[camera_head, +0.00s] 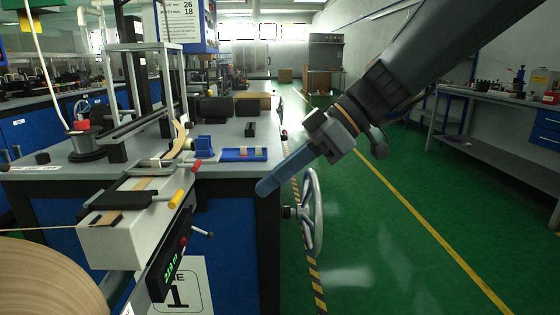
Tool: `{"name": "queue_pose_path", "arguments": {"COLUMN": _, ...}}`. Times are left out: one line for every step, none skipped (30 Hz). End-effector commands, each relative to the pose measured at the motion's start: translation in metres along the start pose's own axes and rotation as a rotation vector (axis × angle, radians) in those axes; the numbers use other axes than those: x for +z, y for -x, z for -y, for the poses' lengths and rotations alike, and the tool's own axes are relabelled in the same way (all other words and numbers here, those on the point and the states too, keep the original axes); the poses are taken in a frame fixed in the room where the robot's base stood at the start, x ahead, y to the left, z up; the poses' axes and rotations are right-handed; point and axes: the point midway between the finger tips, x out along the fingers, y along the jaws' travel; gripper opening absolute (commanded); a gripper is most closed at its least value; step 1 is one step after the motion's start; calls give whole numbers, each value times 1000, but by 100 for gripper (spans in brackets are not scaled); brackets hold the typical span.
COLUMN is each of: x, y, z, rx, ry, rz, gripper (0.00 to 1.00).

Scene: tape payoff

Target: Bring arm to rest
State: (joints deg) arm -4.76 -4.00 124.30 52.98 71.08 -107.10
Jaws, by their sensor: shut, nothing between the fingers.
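My gripper (284,171) hangs at the end of my arm, which reaches in from the upper right. Its blue fingers are together with nothing between them, and they point down and left. The fingertips appear in front of the right end of the workbench (262,190), close to its edge in the picture; I cannot tell the exact gap. The grey wrist sits above the green floor.
A handwheel (312,212) stands out from the bench's right side, just below my gripper. A white tape unit (135,240) with a green display and a large reel (45,280) is at the lower left. A blue tray (243,154) lies on the bench. The green aisle (400,250) is clear.

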Motion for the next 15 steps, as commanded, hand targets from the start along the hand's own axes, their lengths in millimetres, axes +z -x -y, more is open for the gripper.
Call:
{"name": "queue_pose_path", "arguments": {"x": 9, "y": -9, "z": 10, "rx": -13, "ry": -62, "rz": 44, "gripper": 0}}
{"name": "queue_pose_path", "arguments": {"x": 17, "y": -15, "z": 15, "rx": -18, "ry": -108, "rz": 76, "gripper": 0}}
{"name": "queue_pose_path", "arguments": {"x": 27, "y": -22, "z": 23, "rx": -21, "ry": -174, "rz": 121, "gripper": 0}}
{"name": "queue_pose_path", "arguments": {"x": 36, "y": -27, "z": 29, "rx": -22, "ry": -225, "rz": 158, "gripper": 0}}
{"name": "queue_pose_path", "arguments": {"x": 44, "y": -32, "z": 34, "rx": -17, "ry": -275, "rz": 194, "gripper": 0}}
{"name": "queue_pose_path", "arguments": {"x": 55, "y": -38, "z": 42, "rx": -10, "ry": -340, "rz": 242, "gripper": 0}}
{"name": "queue_pose_path", "arguments": {"x": 64, "y": -41, "z": 47, "rx": 0, "ry": -387, "rz": 276, "gripper": 0}}
{"name": "queue_pose_path", "arguments": {"x": 72, "y": -45, "z": 52, "rx": 12, "ry": -433, "rz": 311, "gripper": 0}}
{"name": "queue_pose_path", "arguments": {"x": 83, "y": -49, "z": 59, "rx": 30, "ry": -492, "rz": 356, "gripper": 0}}
{"name": "queue_pose_path", "arguments": {"x": 91, "y": -52, "z": 64, "rx": 47, "ry": -535, "rz": 388, "gripper": 0}}
{"name": "queue_pose_path", "arguments": {"x": 99, "y": -54, "z": 68, "rx": 66, "ry": -576, "rz": 418, "gripper": 0}}
{"name": "queue_pose_path", "arguments": {"x": 109, "y": -57, "z": 74, "rx": 94, "ry": -629, "rz": 456, "gripper": 0}}
{"name": "queue_pose_path", "arguments": {"x": 116, "y": -58, "z": 78, "rx": 118, "ry": -666, "rz": 483, "gripper": 0}}
{"name": "queue_pose_path", "arguments": {"x": 124, "y": -60, "z": 82, "rx": 142, "ry": -702, "rz": 509, "gripper": 0}}
{"name": "queue_pose_path", "arguments": {"x": 133, "y": -62, "z": 87, "rx": 178, "ry": -749, "rz": 540, "gripper": 0}}
